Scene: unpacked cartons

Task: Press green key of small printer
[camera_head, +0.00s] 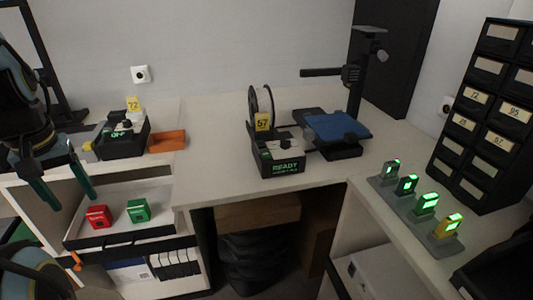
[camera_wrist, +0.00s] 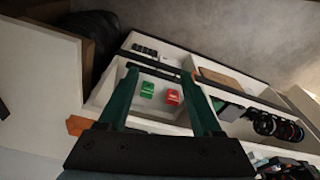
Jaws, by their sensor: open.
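Two small black machines stand on the white counter. One at the left (camera_head: 122,138) bears a yellow 72 tag and a lit display that seems to read OFF. The one in the middle (camera_head: 280,158) bears a yellow 57 tag and a green READY display. Which is the small printer I cannot tell. A green block (camera_head: 138,210) and a red block (camera_head: 98,215) sit in an open white tray below the counter; the wrist view shows the green (camera_wrist: 147,90) and red (camera_wrist: 172,97) blocks between my fingers. My gripper (camera_head: 70,198) is open and empty, apart from both blocks.
An orange bin (camera_head: 167,142) lies beside the left machine. A black stand with a blue plate (camera_head: 337,126) is behind the middle one. Several green-lit devices (camera_head: 426,204) line the right counter beside a black drawer cabinet (camera_head: 485,120). The counter's front middle is clear.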

